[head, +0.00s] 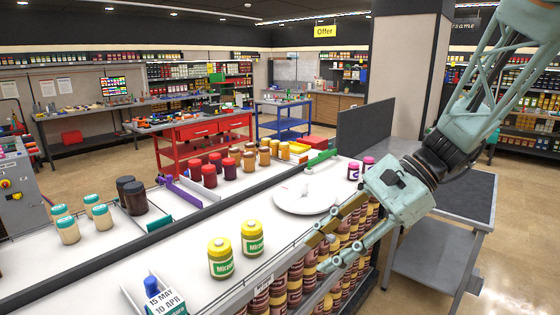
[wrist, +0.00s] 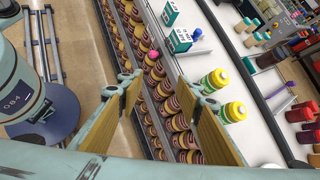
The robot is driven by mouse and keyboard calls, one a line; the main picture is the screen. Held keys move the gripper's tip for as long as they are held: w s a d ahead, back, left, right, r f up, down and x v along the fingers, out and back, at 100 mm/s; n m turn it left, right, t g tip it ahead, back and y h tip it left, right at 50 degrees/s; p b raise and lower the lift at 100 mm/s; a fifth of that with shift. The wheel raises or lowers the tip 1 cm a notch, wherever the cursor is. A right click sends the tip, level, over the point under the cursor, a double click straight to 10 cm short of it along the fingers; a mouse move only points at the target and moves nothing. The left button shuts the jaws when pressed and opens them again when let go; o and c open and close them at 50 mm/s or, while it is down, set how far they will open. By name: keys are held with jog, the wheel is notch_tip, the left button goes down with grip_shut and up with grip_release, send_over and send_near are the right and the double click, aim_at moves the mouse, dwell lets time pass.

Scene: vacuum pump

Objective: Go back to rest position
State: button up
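My gripper (head: 318,253) is at the right in the head view, with its arm reaching down from the top right corner. Its two wood-coloured fingers are spread apart, with nothing seen between them. It is beside the front edge of the white counter (head: 190,245), in front of stacked jars below the edge. In the wrist view my open gripper (wrist: 158,82) points toward rows of brown and pink jars (wrist: 160,100). A pink-capped item (wrist: 153,54) shows beyond the fingertips, apart from them. No vacuum pump can be made out.
A round white plate (head: 305,199) and pink-lidded jars (head: 354,171) are behind. A grey table (head: 440,250) stands right.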

jog(key=s+d+r+n+t+h, duration=0.1)
jog(key=s+d+r+n+h, duration=0.1)
jog(key=s, duration=0.6)
jog(key=s+d+r+n+t+h, duration=0.2)
jog(key=s+d+n+h, duration=0.2)
jog(key=s, duration=0.5)
jog(key=s+d+r+n+t+h, duration=0.1)
jog(key=s+d+r+n+h, duration=0.1)
jog(key=s+d+n, duration=0.3)
jog(key=shift+s+d+n+t+h+b, duration=0.4)
jog(key=shift+s+n+h, duration=0.45)
jog(key=shift+s, duration=1.15)
jog(key=shift+r, duration=0.1)
